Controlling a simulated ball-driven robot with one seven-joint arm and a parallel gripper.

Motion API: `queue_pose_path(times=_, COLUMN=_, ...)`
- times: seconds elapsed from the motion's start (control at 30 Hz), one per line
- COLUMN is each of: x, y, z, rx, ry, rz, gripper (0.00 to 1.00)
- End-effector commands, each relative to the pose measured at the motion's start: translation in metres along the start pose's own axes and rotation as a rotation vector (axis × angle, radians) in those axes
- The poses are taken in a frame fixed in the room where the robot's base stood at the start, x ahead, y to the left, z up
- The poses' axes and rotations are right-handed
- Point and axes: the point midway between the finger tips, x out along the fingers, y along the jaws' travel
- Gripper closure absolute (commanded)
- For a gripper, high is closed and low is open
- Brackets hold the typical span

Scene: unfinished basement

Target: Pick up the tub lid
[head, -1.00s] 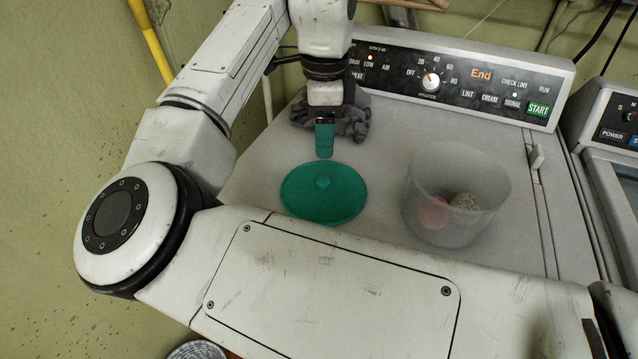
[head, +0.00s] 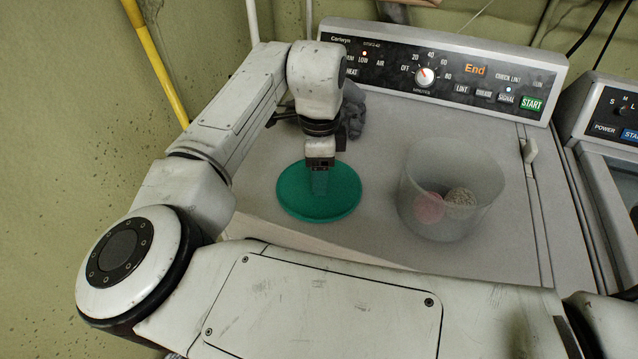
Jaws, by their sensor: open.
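The tub lid (head: 338,204) is a round green disc lying flat on top of the dryer (head: 385,228). My gripper (head: 320,190) points down over the middle of the lid, its green fingers around where the knob is. The knob is hidden behind the fingers. The jaws are open, and I cannot tell whether the fingers touch the lid. The frosted, translucent tub (head: 478,215) stands upright and open to the right of the lid, with a pink ball (head: 430,207) and a speckled pale ball (head: 460,203) inside.
A dark grey crumpled cloth (head: 353,113) lies behind my gripper near the dryer's control panel (head: 440,72). A second appliance (head: 615,130) stands at the right. A yellow pole (head: 155,62) leans on the wall at left. Free dryer top lies between lid and tub.

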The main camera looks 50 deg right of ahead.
Motion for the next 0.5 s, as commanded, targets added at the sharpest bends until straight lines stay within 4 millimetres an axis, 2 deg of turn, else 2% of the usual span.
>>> queue_pose_path(times=0.07, x=-0.0001, y=0.0, z=0.0001, rx=0.0, ry=0.0, rz=0.0, gripper=0.4)
queue_pose_path(times=0.5, x=-0.0005, y=0.0, z=0.0001, rx=0.0, ry=0.0, rz=0.0, gripper=0.83)
